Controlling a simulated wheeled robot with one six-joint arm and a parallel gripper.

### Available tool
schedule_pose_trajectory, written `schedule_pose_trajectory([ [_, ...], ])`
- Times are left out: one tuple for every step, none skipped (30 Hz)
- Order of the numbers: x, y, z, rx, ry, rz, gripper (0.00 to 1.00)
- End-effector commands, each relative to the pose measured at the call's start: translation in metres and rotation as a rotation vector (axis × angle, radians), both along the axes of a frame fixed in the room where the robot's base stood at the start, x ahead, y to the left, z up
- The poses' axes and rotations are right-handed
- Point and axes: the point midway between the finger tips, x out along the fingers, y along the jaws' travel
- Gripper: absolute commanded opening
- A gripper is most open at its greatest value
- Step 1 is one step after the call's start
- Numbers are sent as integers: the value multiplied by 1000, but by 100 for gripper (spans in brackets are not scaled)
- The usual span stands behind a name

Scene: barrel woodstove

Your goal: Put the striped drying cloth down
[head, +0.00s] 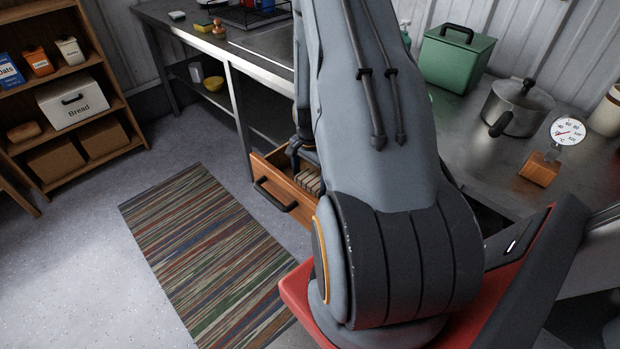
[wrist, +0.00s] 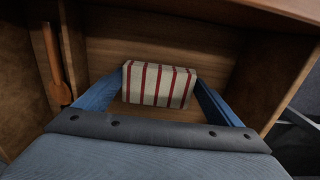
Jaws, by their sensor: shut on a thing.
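The striped drying cloth (wrist: 146,84) is a small folded block, off-white with red stripes, in the middle of the wrist view. My gripper (wrist: 160,88) is shut on it, with one blue finger at each side. The cloth is inside an open wooden drawer (wrist: 205,45), over its bare floor; I cannot tell whether it touches that floor. In the head view the pulled-out drawer (head: 301,208), with a dark handle, is under the steel counter. My arm hides most of the drawer and the gripper there.
A wooden divider and an orange-brown utensil (wrist: 54,65) are at the drawer's left. The steel counter (head: 480,150) above holds a green box (head: 453,62), a pot (head: 517,105) and a dial thermometer (head: 567,131). A striped rug (head: 205,255) lies on open floor.

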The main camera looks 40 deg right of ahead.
Motion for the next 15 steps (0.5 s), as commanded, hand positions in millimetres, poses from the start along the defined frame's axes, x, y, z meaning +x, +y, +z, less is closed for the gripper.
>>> schedule_pose_trajectory([
  [0,0,0,0,0,0,70],
  [0,0,0,0,0,0,70],
  [0,0,-1,0,0,0,70],
  [0,0,-2,0,0,0,70],
  [0,0,-3,0,1,0,70],
  [0,0,-4,0,1,0,70],
  [0,0,-3,0,0,0,93],
  [0,0,-3,0,0,0,98],
  [0,0,-3,0,0,0,100],
  [0,0,-3,0,0,0,100],
  [0,0,-3,0,0,0,100],
  [0,0,-3,0,0,0,100],
  [0,0,-3,0,0,0,100],
  [0,0,-3,0,0,0,100],
  [0,0,-2,0,0,0,100],
])
